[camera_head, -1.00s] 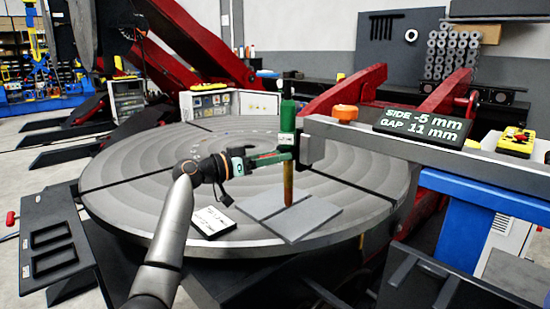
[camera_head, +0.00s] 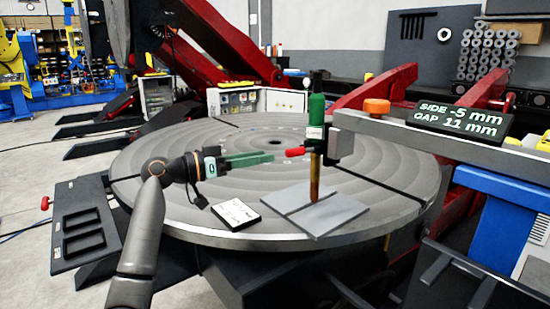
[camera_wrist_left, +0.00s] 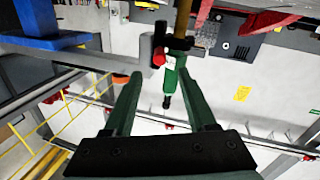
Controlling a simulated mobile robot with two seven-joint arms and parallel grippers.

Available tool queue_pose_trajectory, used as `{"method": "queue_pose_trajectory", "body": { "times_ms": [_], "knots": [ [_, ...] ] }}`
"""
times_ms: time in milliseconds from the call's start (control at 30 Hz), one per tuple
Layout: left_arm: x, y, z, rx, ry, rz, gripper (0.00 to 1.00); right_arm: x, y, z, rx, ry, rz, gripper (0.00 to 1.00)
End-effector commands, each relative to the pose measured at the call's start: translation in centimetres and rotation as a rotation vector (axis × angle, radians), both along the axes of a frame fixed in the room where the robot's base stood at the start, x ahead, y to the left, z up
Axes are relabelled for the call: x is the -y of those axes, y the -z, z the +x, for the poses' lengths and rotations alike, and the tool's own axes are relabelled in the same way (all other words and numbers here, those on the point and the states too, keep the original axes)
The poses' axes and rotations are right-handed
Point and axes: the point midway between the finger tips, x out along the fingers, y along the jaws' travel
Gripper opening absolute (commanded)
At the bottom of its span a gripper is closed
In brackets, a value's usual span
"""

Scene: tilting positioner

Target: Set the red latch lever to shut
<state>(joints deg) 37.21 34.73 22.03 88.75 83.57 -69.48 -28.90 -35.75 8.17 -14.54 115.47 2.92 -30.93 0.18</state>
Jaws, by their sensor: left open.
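The red latch lever (camera_head: 296,152) sticks out to the left from the mount of the upright green torch (camera_head: 315,110). In the left wrist view the lever (camera_wrist_left: 159,58) appears end-on as a red knob, ahead and between the finger lines. My left gripper (camera_head: 271,157) is open and empty, its green fingers pointing right at the lever. A small gap shows between fingertips and lever in the head view. The fingers also show in the left wrist view (camera_wrist_left: 160,76). My right gripper is not in view.
The torch's copper lower end (camera_head: 315,180) stands over two grey plates (camera_head: 312,208) on the round turntable (camera_head: 180,215). A grey beam (camera_head: 440,137) carries the torch and a display (camera_head: 462,118) reading SIDE -5 mm, GAP 11 mm.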

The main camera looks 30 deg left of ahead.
Motion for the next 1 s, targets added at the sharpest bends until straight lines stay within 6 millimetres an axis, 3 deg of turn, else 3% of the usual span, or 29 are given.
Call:
{"method": "queue_pose_trajectory", "body": {
  "times_ms": [367, 533, 667, 767, 867, 1000],
  "knots": [
    [-0.3, 0.0, -0.6, -0.001, 0.001, 0.0, 0.57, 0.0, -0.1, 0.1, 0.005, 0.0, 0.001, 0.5],
    [-0.9, 0.6, -0.8, 0.035, -0.048, 0.105, 0.38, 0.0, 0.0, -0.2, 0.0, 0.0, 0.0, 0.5],
    [-1.9, 1.7, -1.6, 0.162, -0.164, 0.451, 0.23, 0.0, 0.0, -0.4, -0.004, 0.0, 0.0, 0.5],
    [-1.5, 2.2, -2.6, 0.312, -0.229, 0.828, 0.12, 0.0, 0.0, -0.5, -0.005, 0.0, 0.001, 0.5],
    [0.3, 2.2, -3.9, 0.482, -0.245, 1.187, 0.01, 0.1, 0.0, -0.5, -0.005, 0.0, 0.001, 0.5],
    [3.9, 2.2, -5.7, 0.709, -0.222, 1.55, 0.0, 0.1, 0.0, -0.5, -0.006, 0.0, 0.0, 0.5]
  ]
}}
